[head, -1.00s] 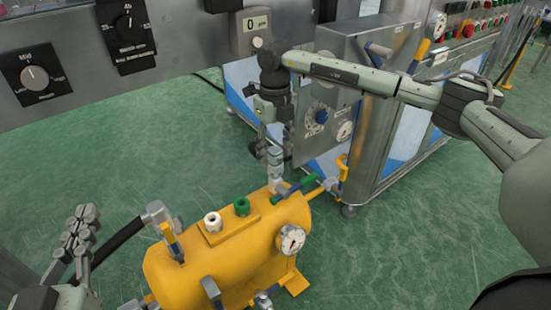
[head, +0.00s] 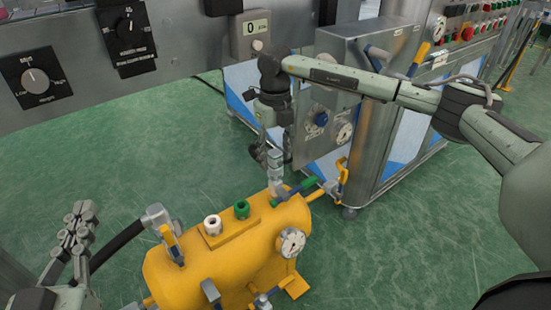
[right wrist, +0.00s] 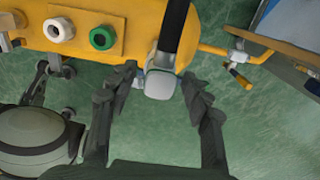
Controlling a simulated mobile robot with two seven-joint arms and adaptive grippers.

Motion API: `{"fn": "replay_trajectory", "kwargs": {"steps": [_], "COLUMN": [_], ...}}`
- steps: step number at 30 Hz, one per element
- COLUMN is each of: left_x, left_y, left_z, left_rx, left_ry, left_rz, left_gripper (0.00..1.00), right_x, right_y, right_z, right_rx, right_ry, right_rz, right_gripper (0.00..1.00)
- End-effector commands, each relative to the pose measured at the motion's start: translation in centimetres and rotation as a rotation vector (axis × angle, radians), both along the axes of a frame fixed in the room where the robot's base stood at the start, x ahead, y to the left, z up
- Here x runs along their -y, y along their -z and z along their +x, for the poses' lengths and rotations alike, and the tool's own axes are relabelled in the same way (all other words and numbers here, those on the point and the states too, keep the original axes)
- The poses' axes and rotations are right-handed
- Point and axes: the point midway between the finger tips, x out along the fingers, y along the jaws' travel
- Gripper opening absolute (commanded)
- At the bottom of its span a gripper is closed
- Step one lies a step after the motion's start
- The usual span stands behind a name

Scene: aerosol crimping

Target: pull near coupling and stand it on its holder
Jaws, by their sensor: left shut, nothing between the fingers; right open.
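My right gripper (head: 268,160) hangs fingers down above the right end of the yellow tank (head: 225,255). In the right wrist view its fingers (right wrist: 163,92) are open, one on either side of a grey block-shaped fitting (right wrist: 160,86) that looks like a coupling. A black bar or hose runs up from that fitting. I cannot tell whether the fingers touch it. In the head view a grey upright fitting (head: 276,184) shows just below this gripper. My left gripper (head: 77,222) is shut and empty at the left, beside the tank. I cannot tell which part is the holder.
A white fitting (head: 212,224) and a green one (head: 242,208) stand on the tank's top plate. A pressure gauge (head: 291,242) faces forward. A black hose (head: 115,245) joins the tank's left end. A metal machine (head: 345,110) stands behind. Green floor is open at the right.

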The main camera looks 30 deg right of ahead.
Motion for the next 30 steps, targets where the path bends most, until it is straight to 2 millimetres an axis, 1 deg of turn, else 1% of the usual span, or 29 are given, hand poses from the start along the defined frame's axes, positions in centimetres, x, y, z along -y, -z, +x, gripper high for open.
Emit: {"fn": "replay_trajectory", "kwargs": {"steps": [22,30], "left_x": [0.04,0.03], "left_y": [-0.10,-0.13], "left_z": [-0.01,0.00], "left_rx": [-0.001,-0.001], "left_ry": [0.000,0.000], "left_rz": [-0.001,0.000], "left_gripper": [0.00,0.00], "right_x": [-0.02,-0.02], "right_y": [0.02,0.03], "right_z": [0.01,0.00], "right_rx": [0.000,0.000], "right_ry": [0.000,0.000], "right_rz": [0.000,0.000], "right_gripper": [0.49,0.16]}}
